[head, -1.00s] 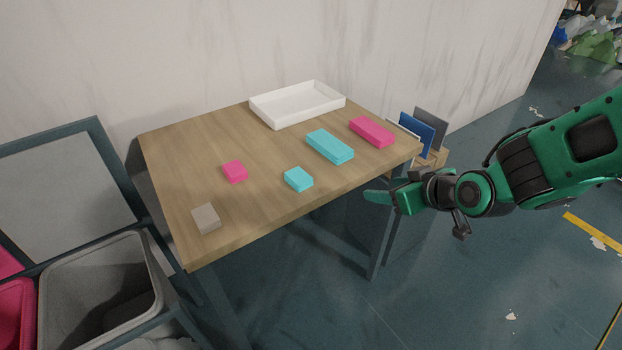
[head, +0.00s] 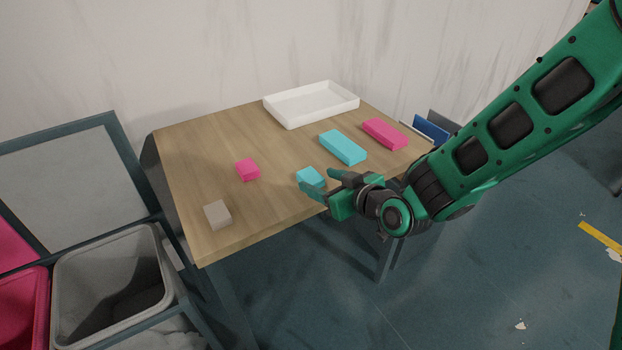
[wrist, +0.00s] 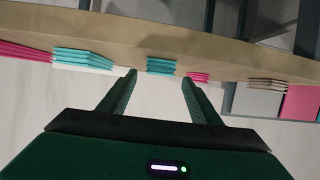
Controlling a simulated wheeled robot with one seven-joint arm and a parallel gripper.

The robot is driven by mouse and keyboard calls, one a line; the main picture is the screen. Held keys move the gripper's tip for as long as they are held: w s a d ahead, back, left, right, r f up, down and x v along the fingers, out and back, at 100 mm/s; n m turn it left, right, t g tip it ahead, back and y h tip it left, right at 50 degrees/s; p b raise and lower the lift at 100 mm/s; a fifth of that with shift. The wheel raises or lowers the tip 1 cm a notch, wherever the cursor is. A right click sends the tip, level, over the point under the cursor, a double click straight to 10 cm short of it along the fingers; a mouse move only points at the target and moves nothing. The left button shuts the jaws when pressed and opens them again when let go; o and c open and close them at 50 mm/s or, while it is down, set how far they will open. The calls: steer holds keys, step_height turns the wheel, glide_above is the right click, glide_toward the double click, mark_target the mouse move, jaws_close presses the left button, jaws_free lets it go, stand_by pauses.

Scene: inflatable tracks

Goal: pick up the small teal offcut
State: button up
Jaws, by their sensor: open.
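The small teal offcut (head: 309,177) lies on the wooden table (head: 200,165) near its front edge, its front right part hidden behind my gripper. My gripper (head: 318,182) is open at the table's front edge, with its fingers pointing left toward the offcut. In the wrist view the small teal offcut (wrist: 161,66) shows ahead, between and beyond the two fingertips (wrist: 159,76). Nothing is held between the fingers. I cannot tell the exact gap to the offcut.
A larger teal block (head: 343,147) and a long pink block (head: 385,134) lie behind and right. A small pink block (head: 248,169) and a beige block (head: 217,214) lie left. A white tray (head: 311,106) stands at the back. A grey bin (head: 110,285) stands left of the table.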

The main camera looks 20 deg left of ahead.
mark_target(312, 176)
steer(key=shift+x, duration=2.3)
steer(key=shift+w+d, duration=0.1)
steer(key=c, duration=1.1)
steer(key=shift+r, duration=0.1)
